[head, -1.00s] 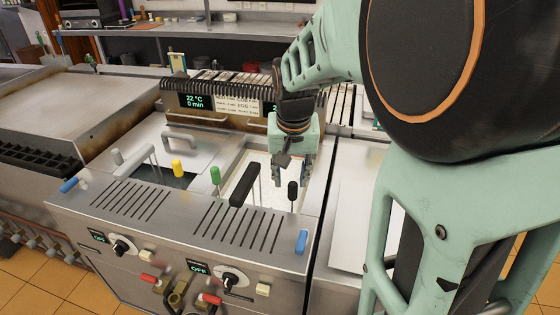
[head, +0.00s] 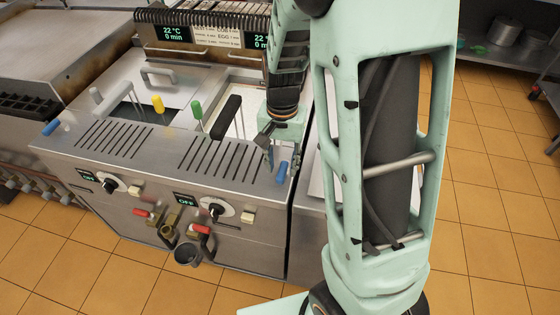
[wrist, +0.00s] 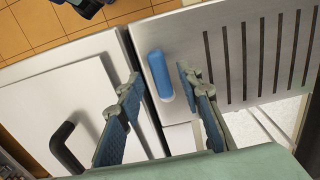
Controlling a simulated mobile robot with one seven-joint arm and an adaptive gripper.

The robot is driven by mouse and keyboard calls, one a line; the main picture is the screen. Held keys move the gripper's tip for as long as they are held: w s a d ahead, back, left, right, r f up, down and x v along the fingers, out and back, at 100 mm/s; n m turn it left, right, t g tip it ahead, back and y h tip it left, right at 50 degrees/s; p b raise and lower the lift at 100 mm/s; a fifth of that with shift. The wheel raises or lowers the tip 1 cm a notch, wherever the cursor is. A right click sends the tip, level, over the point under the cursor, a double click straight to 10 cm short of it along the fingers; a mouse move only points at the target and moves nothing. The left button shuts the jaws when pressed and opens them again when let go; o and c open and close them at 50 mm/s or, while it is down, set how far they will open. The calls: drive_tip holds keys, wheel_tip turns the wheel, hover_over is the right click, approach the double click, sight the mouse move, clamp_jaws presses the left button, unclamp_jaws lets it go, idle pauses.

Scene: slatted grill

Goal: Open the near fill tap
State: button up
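A blue handle (head: 281,172), which looks like the near fill tap, stands at the front right corner of the fryer-like unit's steel top. In the wrist view the blue handle (wrist: 159,76) shows between the two fingers. My gripper (head: 269,154) is just behind and slightly left of it in the head view, pointing down. In the wrist view my gripper (wrist: 158,78) is open and empty, with a fingertip on each side of the handle and visible gaps. I cannot tell whether the fingertips are level with it. A second blue handle (head: 50,128) is at the far left corner.
Slotted vents (head: 217,160) lie left of my gripper. Dials and red levers are on the front. Tiled floor lies in front.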

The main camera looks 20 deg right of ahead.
drive_tip(key=shift+f, duration=1)
drive_tip(key=shift+c, duration=0.2)
clamp_jaws()
